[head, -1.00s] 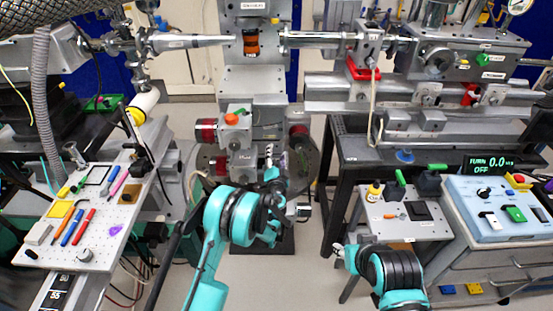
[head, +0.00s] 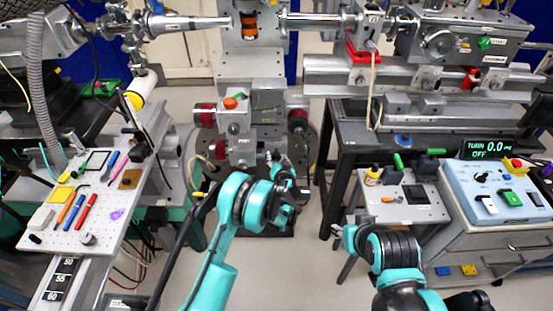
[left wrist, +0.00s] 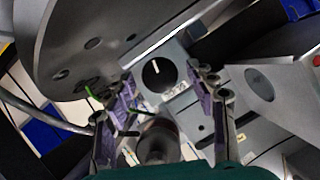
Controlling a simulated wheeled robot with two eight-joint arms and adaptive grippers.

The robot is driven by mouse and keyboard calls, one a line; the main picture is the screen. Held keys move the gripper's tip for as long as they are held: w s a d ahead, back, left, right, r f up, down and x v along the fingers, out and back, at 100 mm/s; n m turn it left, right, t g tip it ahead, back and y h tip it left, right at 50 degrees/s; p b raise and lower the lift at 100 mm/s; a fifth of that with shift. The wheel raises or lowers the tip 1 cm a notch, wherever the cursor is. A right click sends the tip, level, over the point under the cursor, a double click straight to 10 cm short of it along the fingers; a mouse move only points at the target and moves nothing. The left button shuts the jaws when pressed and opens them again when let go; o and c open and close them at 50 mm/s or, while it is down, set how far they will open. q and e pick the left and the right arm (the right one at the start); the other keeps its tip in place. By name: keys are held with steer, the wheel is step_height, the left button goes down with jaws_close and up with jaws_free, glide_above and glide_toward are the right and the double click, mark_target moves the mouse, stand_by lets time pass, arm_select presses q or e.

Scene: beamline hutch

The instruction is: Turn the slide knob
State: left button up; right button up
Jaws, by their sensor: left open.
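A round black knob (left wrist: 158,75) with a white line sits on a grey block in the left wrist view, and I take it to be the slide knob. It shows ahead of and between the two purple-grey fingers of my left gripper (left wrist: 161,84), which are spread apart with nothing held. I cannot tell whether they touch it. In the head view my left gripper (head: 278,163) is beside the lower part of the central stage, and I cannot make out that knob there. My right gripper (head: 338,234) is at lower right, left of a small side plate, too small to read.
The central stage (head: 266,100) has red-ended motors and an orange knob (head: 230,103). A pegboard with pens (head: 105,220) is at left. A blue control box (head: 490,195) and dark table (head: 350,150) are at right. A large grey disc (left wrist: 75,40) is close to the left fingers.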

arm_select(q)
steer(key=shift+x, duration=1.1)
steer(key=shift+r, duration=0.1)
steer(key=c, duration=1.2)
steer(key=shift+o, duration=0.2)
steer(key=m+y, duration=0.1)
steer(key=m, duration=0.1)
steer(key=shift+m+t+y, duration=0.3)
steer(key=shift+m+y, duration=0.1)
steer(key=m+t+y, duration=0.1)
steer(key=m, duration=0.2)
steer(key=shift+m+y, duration=0.4)
